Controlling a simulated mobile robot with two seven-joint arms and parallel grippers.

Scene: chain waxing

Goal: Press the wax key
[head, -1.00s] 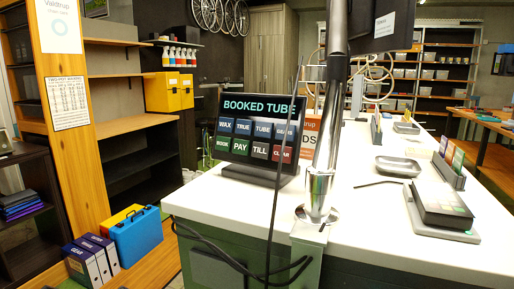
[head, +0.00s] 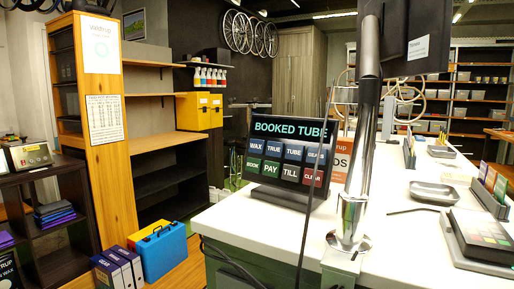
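The wax key (head: 254,147) is a blue key labelled WAX, at the top left of the key grid on a dark touch screen (head: 284,191). The screen stands tilted on the left end of the white counter and reads BOOKED TUBE along its top. Other keys beside and below it read TRUE, TUBE, GEARS, BOOK, PAY, TILL and CLEAR. Neither of my grippers shows in the head view.
A chrome post (head: 351,200) with a dark monitor on top stands on the white counter (head: 400,250), right of the screen. A thin dark cable (head: 305,200) hangs in front of the screen. A card terminal (head: 480,238) and a grey tray (head: 434,193) lie further right. A blue case (head: 160,251) stands on the floor at left.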

